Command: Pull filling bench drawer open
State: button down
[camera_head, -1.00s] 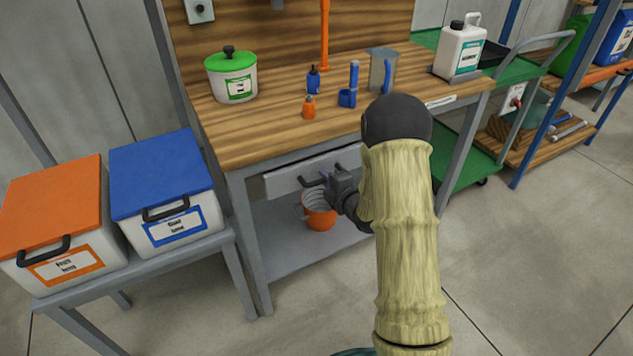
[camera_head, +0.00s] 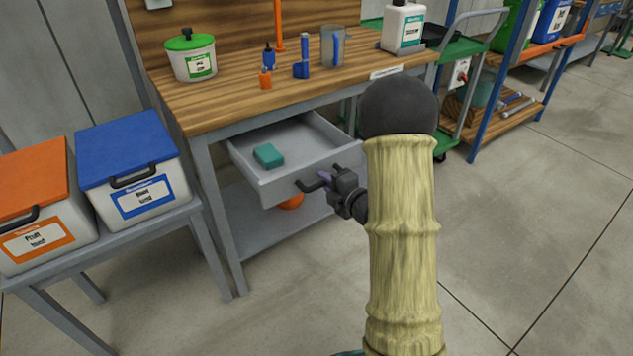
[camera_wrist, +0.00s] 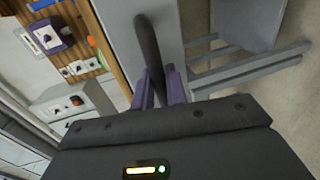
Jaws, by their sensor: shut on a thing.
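The filling bench (camera_head: 240,107) has a wooden top and grey legs. Its grey drawer (camera_head: 272,187) stands well out from under the top, and a teal block (camera_head: 268,155) lies inside at the left. A dark bar handle (camera_head: 312,185) is on the drawer front. My gripper (camera_head: 327,178) is at the handle, in front of the drawer, shut on it. In the wrist view the dark handle (camera_wrist: 149,45) runs between the two purple fingers (camera_wrist: 160,88).
An orange bucket (camera_head: 291,201) is partly hidden below the drawer, on the lower shelf (camera_head: 262,228). A blue-lidded bin (camera_head: 135,170) and an orange-lidded bin (camera_head: 30,200) stand on a low stand at left. Floor (camera_head: 520,215) at right is clear.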

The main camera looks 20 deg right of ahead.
jog(key=shift+s+d, duration=0.4)
jog(key=shift+s, duration=0.05)
jog(key=c, duration=1.6)
grip_release()
jog(key=shift+o, duration=0.6)
jog(key=shift+a, duration=0.1)
